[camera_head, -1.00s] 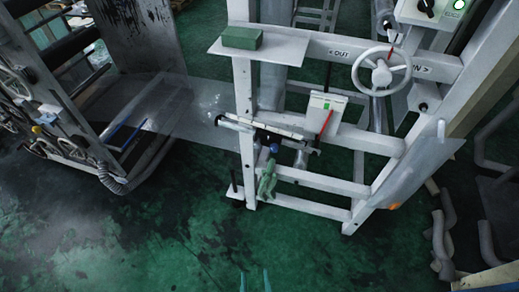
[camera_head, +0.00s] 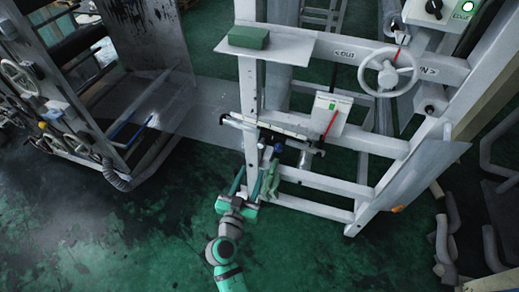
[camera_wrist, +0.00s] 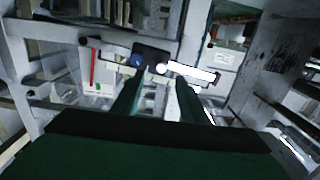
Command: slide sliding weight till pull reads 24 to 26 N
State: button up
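The sliding weight is a dark block with a blue knob (camera_head: 276,148) on the pale balance bar (camera_head: 268,128), low on the white frame. In the wrist view the dark weight (camera_wrist: 152,55) lies beyond my fingertips, roughly between them, and the bright bar (camera_wrist: 192,72) runs off to its right. The pull gauge (camera_head: 329,115) is a white box with a red pointer and a green patch. It also shows in the wrist view (camera_wrist: 94,72). Its figures are too small to read. My gripper (camera_head: 251,172) is open and empty, in front of and below the weight; its fingers (camera_wrist: 158,85) appear apart.
A handwheel (camera_head: 388,72) is at upper right, and a shelf with a green box (camera_head: 248,38) at upper left. A roller machine (camera_head: 60,130) stands left. The green floor (camera_head: 120,235) is clear.

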aim_at(260, 147)
jog(key=x, duration=0.7)
jog(key=r+x, duration=0.1)
jog(key=x, duration=0.3)
jog(key=shift+w+a, duration=0.15)
jog(key=shift+a, duration=0.1)
jog(key=shift+w+d, duration=0.1)
jog(key=shift+d, duration=0.1)
jog(key=shift+c, duration=0.4)
jog(key=shift+a, duration=0.1)
grip_shut()
